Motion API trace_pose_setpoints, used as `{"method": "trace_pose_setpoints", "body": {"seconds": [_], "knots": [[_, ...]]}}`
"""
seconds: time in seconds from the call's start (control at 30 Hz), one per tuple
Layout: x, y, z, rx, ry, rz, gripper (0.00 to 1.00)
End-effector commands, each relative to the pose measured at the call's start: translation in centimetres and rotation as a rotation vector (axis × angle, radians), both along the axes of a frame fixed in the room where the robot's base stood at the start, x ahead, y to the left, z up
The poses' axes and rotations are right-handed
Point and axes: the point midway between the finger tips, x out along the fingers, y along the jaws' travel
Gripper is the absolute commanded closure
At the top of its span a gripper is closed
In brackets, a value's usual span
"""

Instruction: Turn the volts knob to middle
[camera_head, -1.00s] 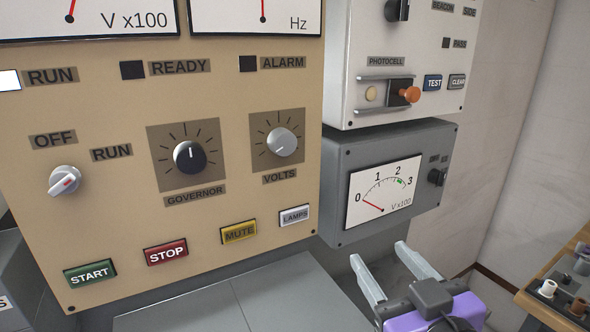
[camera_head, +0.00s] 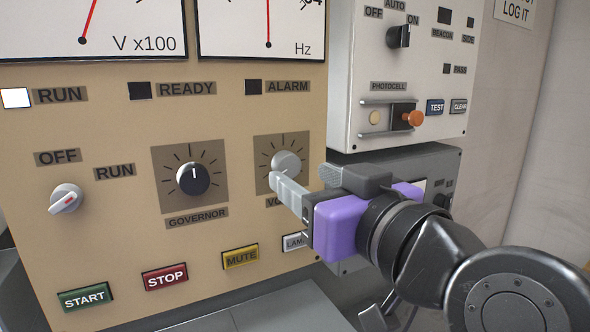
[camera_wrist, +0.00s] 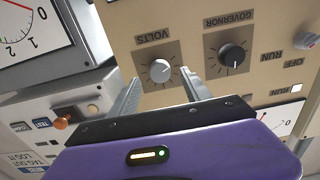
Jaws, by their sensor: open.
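The volts knob (camera_head: 286,163) is a light grey round knob on a brown square with tick marks, right of the black governor knob, on the beige panel. In the wrist view the volts knob (camera_wrist: 160,70) appears upside down, between and beyond the fingers; its pointer line aims to the upper right there. My gripper (camera_head: 302,184) is open, in front of the panel at the volts knob, with a gap between its fingers. In the head view one finger covers the lower part of the knob's dial and label. Contact with the knob cannot be told.
The governor knob (camera_head: 193,179) is close on the left. The MUTE button (camera_head: 240,257) and the LAMPS button (camera_head: 295,241) are below. A white photocell box (camera_head: 400,70) juts out on the right, above a grey meter box (camera_head: 450,165) partly hidden by my arm.

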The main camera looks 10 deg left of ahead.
Motion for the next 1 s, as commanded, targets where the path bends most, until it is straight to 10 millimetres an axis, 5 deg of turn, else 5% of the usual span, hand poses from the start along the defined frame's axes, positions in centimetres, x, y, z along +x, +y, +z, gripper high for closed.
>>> {"method": "trace_pose_setpoints", "body": {"seconds": [0.23, 0.6, 0.9, 1.0], "knots": [[2.6, 1.8, 0.1, 0.002, 0.001, 0.001, 0.44], [3.2, 2.2, 0.0, 0.001, -0.001, -0.001, 0.44], [3.2, 2.2, 0.0, 0.001, -0.001, -0.001, 0.99], [3.2, 2.2, 0.0, 0.001, -0.001, -0.001, 1.00]]}}
